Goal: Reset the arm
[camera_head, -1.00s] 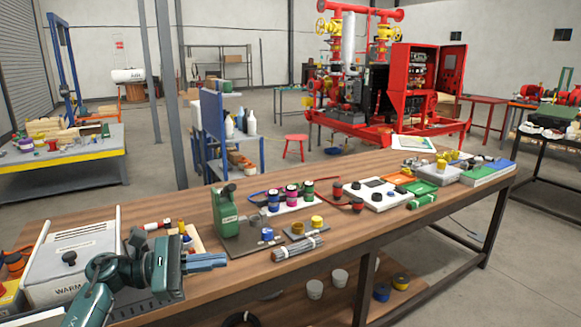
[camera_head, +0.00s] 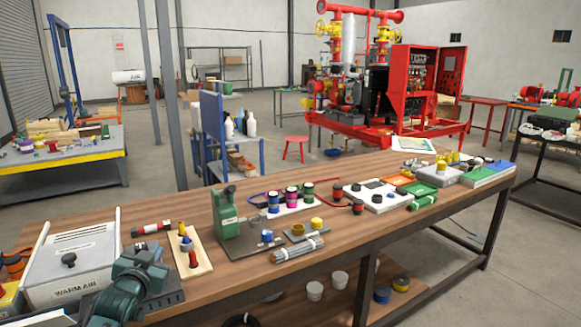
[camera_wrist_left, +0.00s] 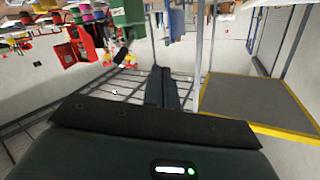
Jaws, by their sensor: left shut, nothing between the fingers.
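My left arm (camera_head: 131,284) shows as a teal link at the lower left of the head view, in front of the warm air box. Its gripper cannot be made out there. In the left wrist view my left gripper (camera_wrist_left: 166,86) has its dark fingers together, shut and empty, with nothing touching them. My right gripper is in neither view.
The wooden bench (camera_head: 345,228) holds the warm air box (camera_head: 75,262), a green press-like device (camera_head: 228,212), a wooden board with coloured fittings (camera_head: 188,250), a bundle of rods (camera_head: 297,249) and a white board (camera_head: 377,196). The red pump skid (camera_head: 385,100) stands behind.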

